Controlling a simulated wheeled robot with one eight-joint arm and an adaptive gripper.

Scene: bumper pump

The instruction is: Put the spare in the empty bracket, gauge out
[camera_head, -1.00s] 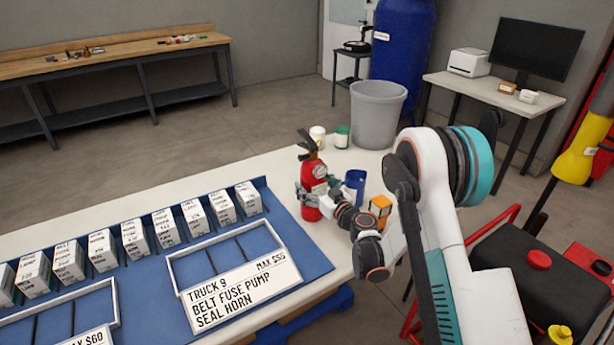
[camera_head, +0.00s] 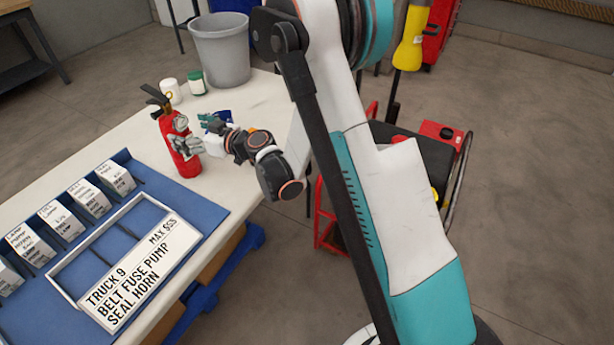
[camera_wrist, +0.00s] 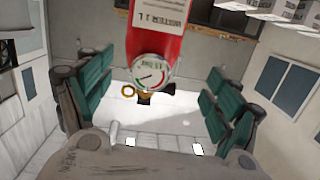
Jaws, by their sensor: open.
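The spare, a red fire extinguisher (camera_head: 180,150) with a black top, stands upright on the pale table. Its round gauge (camera_head: 181,123) faces toward my gripper. My gripper (camera_head: 196,132) is open just right of it at gauge height. In the wrist view the extinguisher (camera_wrist: 160,42) and its gauge (camera_wrist: 152,71) show between the spread teal finger pads of my gripper (camera_wrist: 155,98), with room on both sides. I cannot tell whether any pad touches it. I cannot make out the empty bracket in either view.
A white jar (camera_head: 171,92) and a green jar (camera_head: 196,82) stand behind the extinguisher. A blue cup (camera_head: 222,115) is partly hidden by my gripper. Labelled boxes (camera_head: 88,197) and a truck 9 tray (camera_head: 75,268) lie at left.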

